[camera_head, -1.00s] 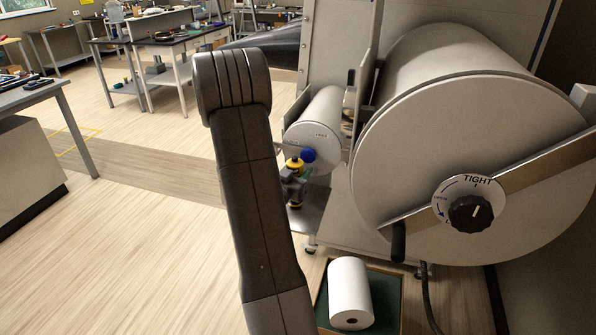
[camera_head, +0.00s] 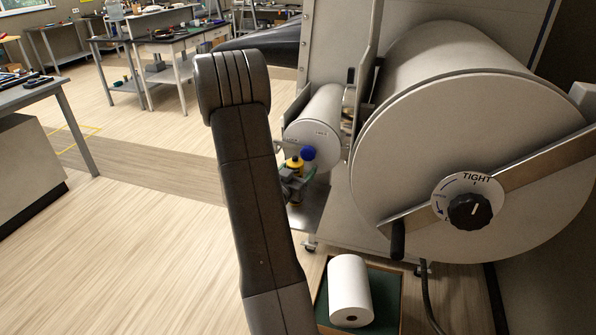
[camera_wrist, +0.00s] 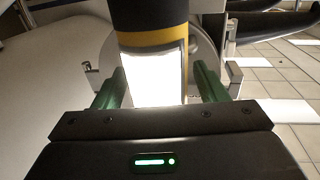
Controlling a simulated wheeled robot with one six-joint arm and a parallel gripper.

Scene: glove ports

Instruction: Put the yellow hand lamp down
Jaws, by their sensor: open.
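The yellow hand lamp (camera_head: 296,164) is small in the head view, in front of the small grey roller, partly covered by my gripper (camera_head: 297,183). In the wrist view the lamp (camera_wrist: 152,75) shows a black upper part, a yellow band and a bright white lit panel. It is between the two green fingers of my gripper (camera_wrist: 160,72). The fingers are open, with a gap visible on the right side of the lamp. The lamp's foot and what it rests on are hidden.
A grey shelf (camera_head: 312,208) lies below the lamp. A blue knob (camera_head: 308,153) is close behind it on the small roller (camera_head: 318,122). A large drum (camera_head: 400,170) with a dial stands to the right. A white roll (camera_head: 349,290) lies in a green-lined box below.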

